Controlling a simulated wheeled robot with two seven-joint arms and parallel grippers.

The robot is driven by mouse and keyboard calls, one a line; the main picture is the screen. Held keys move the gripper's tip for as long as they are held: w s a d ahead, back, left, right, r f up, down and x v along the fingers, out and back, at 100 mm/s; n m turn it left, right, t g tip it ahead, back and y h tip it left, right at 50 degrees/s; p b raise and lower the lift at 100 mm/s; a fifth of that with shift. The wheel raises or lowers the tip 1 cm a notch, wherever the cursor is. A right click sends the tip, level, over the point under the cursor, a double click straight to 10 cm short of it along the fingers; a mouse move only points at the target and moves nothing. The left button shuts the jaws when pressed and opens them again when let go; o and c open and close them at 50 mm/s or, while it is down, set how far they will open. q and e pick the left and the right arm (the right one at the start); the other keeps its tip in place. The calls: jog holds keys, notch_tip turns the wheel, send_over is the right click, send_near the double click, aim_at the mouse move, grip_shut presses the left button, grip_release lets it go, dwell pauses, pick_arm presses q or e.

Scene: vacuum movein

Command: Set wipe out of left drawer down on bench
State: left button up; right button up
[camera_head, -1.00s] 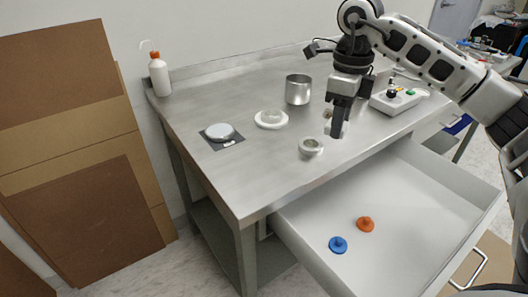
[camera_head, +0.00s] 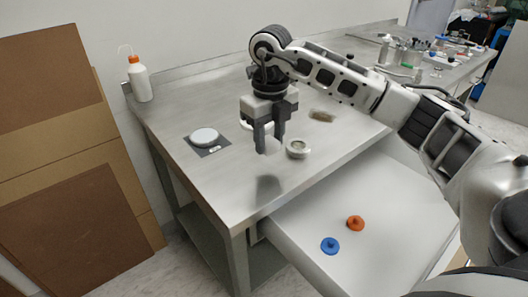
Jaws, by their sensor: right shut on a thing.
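My right gripper (camera_head: 270,138) is above the left front part of the steel bench (camera_head: 212,185), fingers pointing down. It is shut on a small pale wipe (camera_head: 271,147), which shows between and just below the fingertips. A dark shadow lies on the bench below, and the wipe appears to be above the surface. The open drawer (camera_head: 385,225) at the bench's front holds an orange knobbed piece (camera_head: 355,223) and a blue one (camera_head: 330,246). My left gripper is not in view.
A small round metal dish (camera_head: 297,149) stands just right of the gripper. A white disc on a dark plate (camera_head: 204,138) lies to its left. A white ring (camera_head: 250,124) is partly hidden behind the gripper. A bottle (camera_head: 139,80) stands at the back left. The bench's front left is clear.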

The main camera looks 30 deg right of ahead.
aim_at(264, 166)
jog(key=shift+w+a+f, duration=0.15)
jog(key=shift+a+f, duration=0.15)
jog(key=shift+f, duration=0.15)
jog(key=f, duration=0.3)
jog(key=shift+w+a+f+p, duration=0.1)
jog(key=shift+a+p, duration=0.1)
jog(key=shift+p, duration=0.1)
jog(key=shift+f, duration=0.2)
jog(key=shift+f, duration=0.1)
jog(key=o, duration=0.9)
jog(key=shift+o, duration=0.2)
